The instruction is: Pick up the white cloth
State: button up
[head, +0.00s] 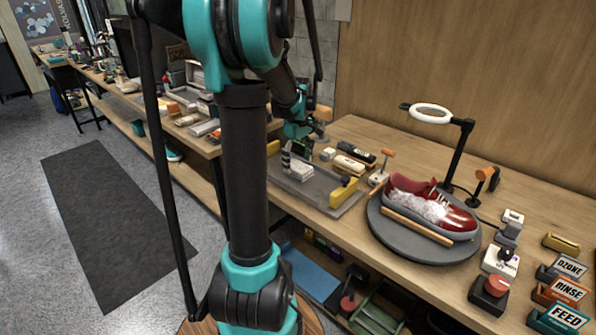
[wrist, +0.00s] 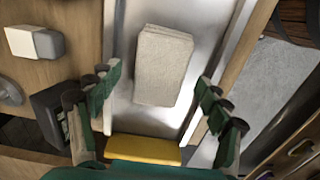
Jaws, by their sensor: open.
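The white cloth (wrist: 163,66) is a folded, rectangular block lying on a grey tray (wrist: 140,117). In the head view the cloth (head: 300,171) sits on the tray (head: 318,190) on the workbench, left of the red shoe. My gripper (wrist: 158,100) is open and empty in the wrist view. Its green-padded fingers stand to either side, nearer the camera than the cloth, which lies ahead between them and is not held. In the head view my gripper (head: 300,140) is partly hidden near the tray's back left.
A foamy red shoe (head: 455,217) rests on a round grey turntable (head: 385,237). A ring lamp (head: 431,114) stands behind it. Yellow bars (head: 344,192) edge the tray; one yellow bar (wrist: 143,149) shows between the fingers. Labelled blocks (head: 566,318) line the right side.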

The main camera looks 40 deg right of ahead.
aim_at(298, 166)
jog(key=shift+f, duration=1.15)
jog(key=c, duration=1.2)
jog(key=shift+r, duration=0.1)
jog(key=shift+c, duration=0.2)
notch_tip(298, 166, up, 20)
jog(key=o, duration=0.5)
jog(key=c, duration=0.4)
